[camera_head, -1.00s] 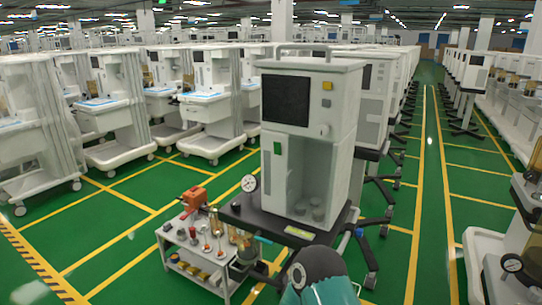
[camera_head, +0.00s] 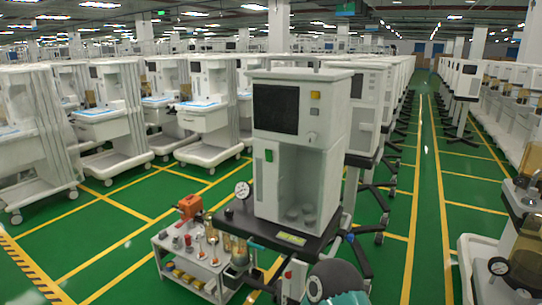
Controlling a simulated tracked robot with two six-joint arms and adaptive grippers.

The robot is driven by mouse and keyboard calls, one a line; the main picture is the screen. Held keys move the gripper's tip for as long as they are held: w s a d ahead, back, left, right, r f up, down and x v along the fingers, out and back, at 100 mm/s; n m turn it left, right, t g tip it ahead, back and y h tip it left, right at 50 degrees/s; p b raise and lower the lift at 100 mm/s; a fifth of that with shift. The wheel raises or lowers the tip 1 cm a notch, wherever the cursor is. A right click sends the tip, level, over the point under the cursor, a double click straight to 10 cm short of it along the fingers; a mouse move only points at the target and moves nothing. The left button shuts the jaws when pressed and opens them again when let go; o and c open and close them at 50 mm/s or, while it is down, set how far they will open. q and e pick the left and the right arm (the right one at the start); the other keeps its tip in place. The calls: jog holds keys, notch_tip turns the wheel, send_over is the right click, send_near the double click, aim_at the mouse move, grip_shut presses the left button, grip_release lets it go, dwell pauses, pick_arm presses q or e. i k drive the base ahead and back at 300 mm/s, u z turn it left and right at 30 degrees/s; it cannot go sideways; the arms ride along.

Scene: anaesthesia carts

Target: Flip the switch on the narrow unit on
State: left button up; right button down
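The narrow unit (camera_head: 292,150) is a tall white cabinet at the centre of the head view, standing on a dark base plate (camera_head: 240,224). Neither gripper shows. A rounded dark and teal part, probably my own arm, shows at the bottom centre, in front of the unit's base.
A low white trolley (camera_head: 160,243) with bottles and an orange item (camera_head: 190,205) stands left of the unit. A round gauge (camera_head: 242,190) sits at the base's left edge. More units line up behind. A green floor aisle (camera_head: 427,200) is open at the right; another machine (camera_head: 478,262) stands lower right.

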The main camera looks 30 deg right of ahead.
aim_at(269, 152)
jog(key=z, duration=0.05)
jog(key=i, duration=0.9)
jog(key=u, duration=0.1)
